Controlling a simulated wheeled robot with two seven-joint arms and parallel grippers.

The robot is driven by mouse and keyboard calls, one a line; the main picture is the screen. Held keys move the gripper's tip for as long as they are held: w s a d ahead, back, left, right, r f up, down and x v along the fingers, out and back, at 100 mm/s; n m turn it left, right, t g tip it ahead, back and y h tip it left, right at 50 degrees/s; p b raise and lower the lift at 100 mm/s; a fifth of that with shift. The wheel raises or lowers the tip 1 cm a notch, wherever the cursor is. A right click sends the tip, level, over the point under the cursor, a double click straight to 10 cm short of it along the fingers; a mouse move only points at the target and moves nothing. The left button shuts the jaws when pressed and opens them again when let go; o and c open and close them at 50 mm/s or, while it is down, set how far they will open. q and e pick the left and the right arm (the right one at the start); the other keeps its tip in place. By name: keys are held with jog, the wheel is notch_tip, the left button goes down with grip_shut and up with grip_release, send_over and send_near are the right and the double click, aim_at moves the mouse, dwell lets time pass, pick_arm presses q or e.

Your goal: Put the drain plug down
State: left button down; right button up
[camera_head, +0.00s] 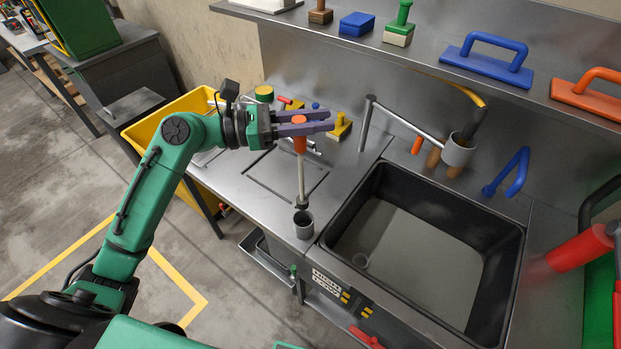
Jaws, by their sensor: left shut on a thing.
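The drain plug (301,172) has an orange handle, a thin metal rod and a dark lower end. My left gripper (322,122) is shut on its orange handle and holds it about upright over the steel counter. The dark lower end is at the mouth of a small grey cup (304,226) at the counter's front edge, left of the sink. I cannot tell whether the end is inside the cup or just above it. My right gripper is not in view.
The black sink (330,226) holds murky water. A steel tap (405,122) and a grey holder (457,152) stand behind it. A shelf (350,44) with floats and blocks runs above. A yellow bin (150,130) is left. A blurred red cylinder (580,250) is at right.

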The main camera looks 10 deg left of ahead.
pick_arm(q)
notch_tip(320, 180, down, 13)
jog(key=shift+p, duration=0.4)
jog(key=c, duration=0.6)
grip_release()
jog(key=shift+s+f, duration=0.1)
jog(key=shift+c, duration=0.2)
jog(key=b+v, duration=0.3)
jog(key=v, duration=0.9)
jog(key=shift+b, duration=0.35)
jog(key=shift+d, duration=0.1)
